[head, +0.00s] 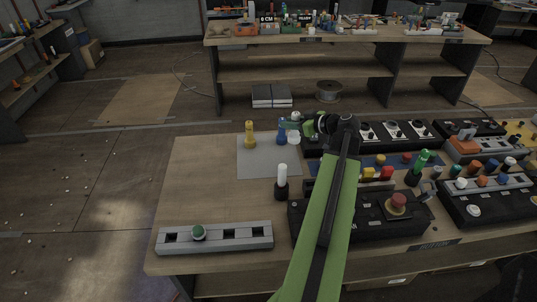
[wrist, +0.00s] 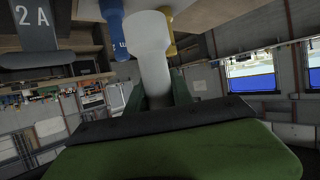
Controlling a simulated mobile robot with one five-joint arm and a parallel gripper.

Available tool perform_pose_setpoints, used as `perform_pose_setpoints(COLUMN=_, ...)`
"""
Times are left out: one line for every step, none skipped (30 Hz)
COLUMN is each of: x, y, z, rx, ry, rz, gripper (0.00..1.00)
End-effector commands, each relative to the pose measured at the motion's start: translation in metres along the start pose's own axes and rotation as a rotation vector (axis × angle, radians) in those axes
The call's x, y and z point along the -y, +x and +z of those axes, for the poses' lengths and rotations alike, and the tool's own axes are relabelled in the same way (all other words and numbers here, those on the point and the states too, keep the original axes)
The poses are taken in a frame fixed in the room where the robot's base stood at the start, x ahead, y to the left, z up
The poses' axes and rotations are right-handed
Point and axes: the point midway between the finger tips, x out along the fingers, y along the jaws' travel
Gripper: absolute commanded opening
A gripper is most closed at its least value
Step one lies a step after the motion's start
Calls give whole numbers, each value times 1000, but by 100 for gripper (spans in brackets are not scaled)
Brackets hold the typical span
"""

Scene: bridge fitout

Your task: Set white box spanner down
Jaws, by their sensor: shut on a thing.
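The white box spanner (wrist: 149,45) is between my gripper's fingers (wrist: 158,98) in the wrist view, its wide end toward the pale mat at the top of that upside-down picture. In the head view my gripper (head: 296,124) is over the right part of the grey mat (head: 262,165), with part of the white spanner (head: 293,137) showing below it. I cannot tell if the spanner touches the mat. A blue spanner (head: 281,136) stands close at its left; it also shows in the wrist view (wrist: 113,35). A yellow spanner (head: 250,135) stands farther left on the mat.
A white-topped piece in a black base (head: 282,182) stands in front of the mat. A grey strip with a green knob (head: 215,238) lies at front left. Black control panels (head: 375,220) crowd the right. The mat's front part is clear.

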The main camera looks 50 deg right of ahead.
Motion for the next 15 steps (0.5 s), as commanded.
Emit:
perform_pose_setpoints(x=-5, y=-10, z=8, rx=-1, ry=1, rz=0, gripper=0)
perform_pose_setpoints(x=-6, y=-14, z=10, rx=-2, ry=0, rz=-1, gripper=0)
perform_pose_setpoints(x=-7, y=-17, z=11, rx=-2, ry=-1, rz=-3, gripper=0)
perform_pose_setpoints(x=-7, y=-19, z=11, rx=-2, ry=-2, rz=-5, gripper=0)
perform_pose_setpoints(x=-6, y=-19, z=11, rx=-3, ry=-3, rz=-6, gripper=0)
perform_pose_setpoints(x=-5, y=-18, z=12, rx=-3, ry=-4, rz=-8, gripper=0)
perform_pose_setpoints(x=-4, y=-16, z=13, rx=-3, ry=-4, rz=-8, gripper=0)
perform_pose_setpoints(x=-1, y=-13, z=14, rx=-3, ry=-4, rz=-9, gripper=0)
perform_pose_setpoints(x=4, y=-6, z=18, rx=-2, ry=-4, rz=-9, gripper=0)
perform_pose_setpoints(x=9, y=0, z=21, rx=-2, ry=-4, rz=-10, gripper=0)
perform_pose_setpoints(x=14, y=7, z=24, rx=-2, ry=-5, rz=-12, gripper=0)
perform_pose_setpoints(x=22, y=17, z=28, rx=-3, ry=-5, rz=-11, gripper=0)
perform_pose_setpoints(x=28, y=25, z=31, rx=-3, ry=-6, rz=-13, gripper=0)
perform_pose_setpoints(x=34, y=32, z=33, rx=-3, ry=-6, rz=-12, gripper=0)
perform_pose_setpoints(x=41, y=42, z=36, rx=-3, ry=-5, rz=-13, gripper=0)
